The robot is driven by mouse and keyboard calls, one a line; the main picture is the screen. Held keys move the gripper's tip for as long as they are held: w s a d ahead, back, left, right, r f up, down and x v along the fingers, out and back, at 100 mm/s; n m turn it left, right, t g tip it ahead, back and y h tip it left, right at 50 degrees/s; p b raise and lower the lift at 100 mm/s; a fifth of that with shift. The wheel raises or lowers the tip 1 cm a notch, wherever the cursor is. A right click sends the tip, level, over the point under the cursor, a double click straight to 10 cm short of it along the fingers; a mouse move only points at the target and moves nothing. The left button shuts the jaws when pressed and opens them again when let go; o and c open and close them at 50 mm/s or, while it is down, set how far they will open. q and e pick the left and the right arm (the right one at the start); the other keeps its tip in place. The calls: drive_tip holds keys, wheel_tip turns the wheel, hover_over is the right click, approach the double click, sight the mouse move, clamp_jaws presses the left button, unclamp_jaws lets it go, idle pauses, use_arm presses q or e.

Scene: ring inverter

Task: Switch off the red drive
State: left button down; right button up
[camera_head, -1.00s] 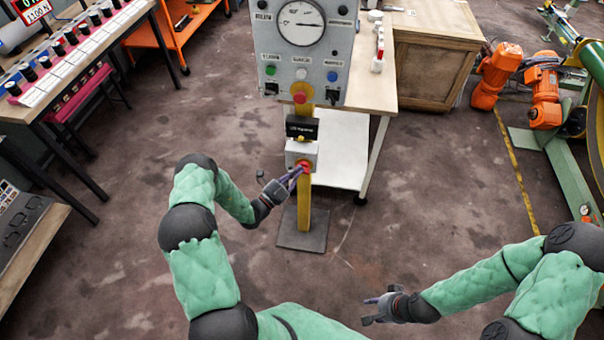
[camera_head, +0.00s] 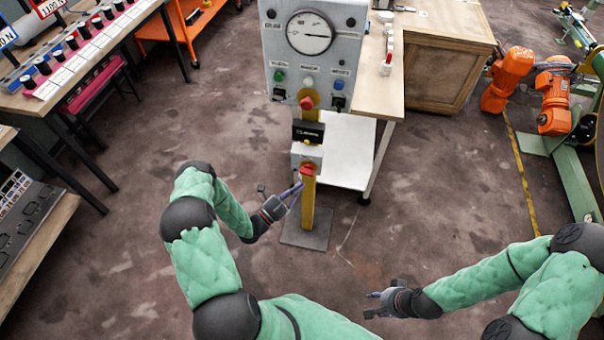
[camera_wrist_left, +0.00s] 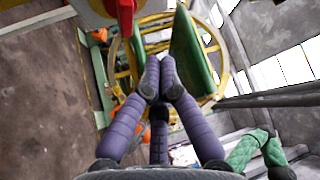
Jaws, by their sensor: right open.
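A red switch (camera_head: 307,170) sits on the front of a small grey box (camera_head: 305,152) on a yellow post. In the left wrist view its red handle (camera_wrist_left: 126,14) hangs at the top edge, above and left of my fingers. My left gripper (camera_head: 298,190) is just below and left of the switch, apart from it. In the left wrist view its purple fingertips (camera_wrist_left: 159,75) are together with nothing between them. My right gripper (camera_head: 368,304) is open and empty at the lower right, far from the post. The switch's exact position is too small to tell.
A grey panel (camera_head: 352,72) with a dial and buttons stands above on the post, with another red button (camera_head: 307,103) below it. A dark label box (camera_head: 308,131) sits between. A white-shelved table (camera_head: 345,150) stands behind. The floor around my arms is clear.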

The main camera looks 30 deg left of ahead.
use_arm(q)
drive_tip(key=shift+s+d+f, duration=0.1)
drive_tip(key=shift+s+f, duration=0.75)
drive_tip(key=shift+s, duration=0.25)
drive_tip(key=shift+d, duration=0.1)
drive_tip(key=s+d+f+m+g+h, duration=0.1)
drive_tip(key=s+d+m+g+h, duration=0.4)
drive_tip(key=d+m+g, duration=0.4)
drive_tip(key=s+d+f+m+g+h, duration=0.25)
drive_tip(key=s+d+m+g, duration=0.4)
drive_tip(key=d+m, duration=0.4)
drive_tip(key=s+f+m+g+y, duration=0.4)
drive_tip(key=s+m+g+y, duration=0.4)
drive_tip(key=s+m, duration=0.8)
drive_tip(key=w+r+m+t+y, duration=0.3)
drive_tip(key=w+m, duration=0.5)
drive_tip(key=m, duration=0.8)
drive_tip(key=shift+w+t, duration=0.2)
drive_tip(key=shift+t, duration=0.55)
